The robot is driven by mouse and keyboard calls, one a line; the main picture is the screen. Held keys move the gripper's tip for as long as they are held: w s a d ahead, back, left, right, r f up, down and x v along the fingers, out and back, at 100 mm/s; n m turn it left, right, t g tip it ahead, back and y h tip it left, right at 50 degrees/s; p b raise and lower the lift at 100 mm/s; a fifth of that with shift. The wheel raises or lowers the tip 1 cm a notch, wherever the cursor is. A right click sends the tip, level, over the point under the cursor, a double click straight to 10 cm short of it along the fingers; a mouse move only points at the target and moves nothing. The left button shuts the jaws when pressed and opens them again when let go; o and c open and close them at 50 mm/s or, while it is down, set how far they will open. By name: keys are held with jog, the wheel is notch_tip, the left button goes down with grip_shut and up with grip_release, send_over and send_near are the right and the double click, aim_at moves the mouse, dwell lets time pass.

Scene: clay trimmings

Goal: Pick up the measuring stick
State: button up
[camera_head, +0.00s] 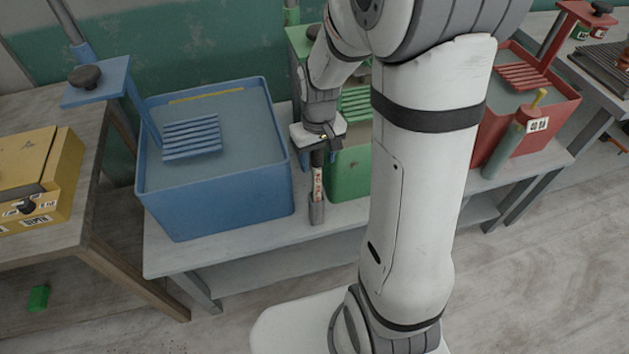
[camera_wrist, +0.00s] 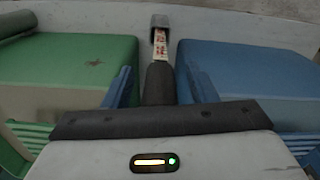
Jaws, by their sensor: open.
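The measuring stick (camera_head: 318,182) has a dark upper part and a pale section with red marks. It stands roughly upright in a small grey holder (camera_head: 317,213) on the grey bench, between the blue and green tubs. My gripper (camera_head: 318,149) is above it, at the stick's dark top end. In the wrist view the stick (camera_wrist: 160,43) runs away from my gripper (camera_wrist: 160,86) into the grey holder (camera_wrist: 160,20). The open blue fingers lie on either side of the dark part, with visible gaps. The stick's lower end is hidden in the holder.
The blue tub (camera_head: 215,195) is close on the left and the green tub (camera_head: 347,178) close on the right. A red tub (camera_head: 530,135) stands farther right. A yellow box (camera_head: 45,175) sits on a wooden table. The bench front (camera_head: 235,250) is clear.

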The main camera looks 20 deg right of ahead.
jog(key=shift+c, duration=0.4)
grip_shut()
jog(key=shift+r, duration=0.1)
